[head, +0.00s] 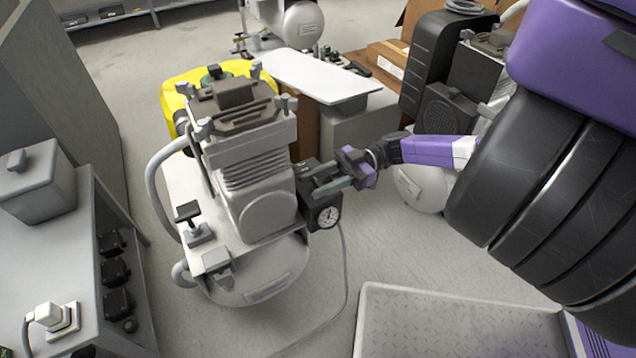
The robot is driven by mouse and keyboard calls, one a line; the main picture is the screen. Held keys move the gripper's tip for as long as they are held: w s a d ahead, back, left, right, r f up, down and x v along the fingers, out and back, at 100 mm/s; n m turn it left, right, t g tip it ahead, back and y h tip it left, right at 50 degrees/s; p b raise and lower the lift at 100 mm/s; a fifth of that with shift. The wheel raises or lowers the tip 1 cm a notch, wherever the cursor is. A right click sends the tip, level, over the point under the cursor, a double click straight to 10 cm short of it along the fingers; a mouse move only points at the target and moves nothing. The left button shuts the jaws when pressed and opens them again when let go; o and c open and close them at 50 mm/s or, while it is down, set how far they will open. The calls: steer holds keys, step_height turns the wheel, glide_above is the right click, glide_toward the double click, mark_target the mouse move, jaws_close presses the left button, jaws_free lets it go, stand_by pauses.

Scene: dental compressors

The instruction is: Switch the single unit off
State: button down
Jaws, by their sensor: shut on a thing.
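The single compressor unit (255,180) stands on the floor left of the middle in the head view, with a white tank (262,275) below its ribbed grey motor. A dark switch box (312,208) with a round gauge (328,217) sits on the unit's right side. My gripper (322,183) reaches in from the right and is at the upper right of this box, with its jaws shut on a part there. The gripped part is largely hidden by the fingers, and I cannot tell the switch's position.
A grey bench (60,235) with a plug and socket (52,320) stands at the left. A yellow container (180,90) is behind the unit. Boxes with a white panel (315,80) and a black case (430,60) are behind. A treadplate platform (450,325) lies at front right.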

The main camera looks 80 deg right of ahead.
steer(key=shift+d+f, duration=0.1)
steer(key=shift+f, duration=0.05)
steer(key=c, duration=0.9)
jaws_free()
steer(key=shift+s, duration=0.1)
steer(key=v, duration=0.7)
steer(key=shift+s+d, duration=0.25)
